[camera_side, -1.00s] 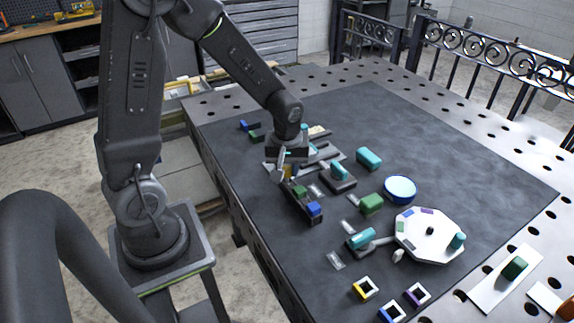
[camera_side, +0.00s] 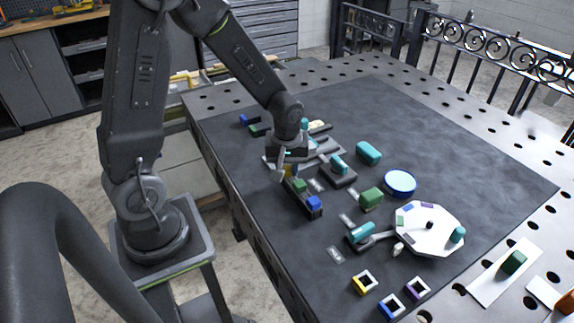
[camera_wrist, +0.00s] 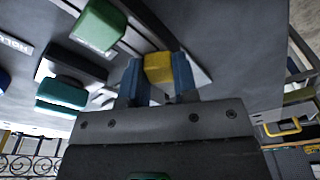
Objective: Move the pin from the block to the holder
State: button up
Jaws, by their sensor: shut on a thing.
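My gripper (camera_wrist: 157,78) is shut on a yellow piece (camera_wrist: 158,68), which sits between its two fingers in the wrist view. In the side view my gripper (camera_side: 285,170) is low over the far end of a dark rail (camera_side: 302,202), and the yellow piece (camera_side: 289,171) shows only partly there. I cannot tell whether the piece touches the rail. A green piece (camera_side: 299,186) and a blue piece (camera_side: 314,202) sit along the rail. I cannot tell which thing is the pin or the holder.
A dark block with a teal piece (camera_side: 339,164) stands right of my gripper. Square rings (camera_side: 365,281) lie in front. The mat's far right is clear.

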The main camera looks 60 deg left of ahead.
jog(key=o, duration=1.1)
jog(key=shift+c, duration=0.2)
jog(key=shift+o, duration=0.4)
jog(key=o, duration=0.4)
jog(key=shift+r, duration=0.1)
jog(key=shift+r, duration=3.4)
jog(key=shift+r, duration=0.1)
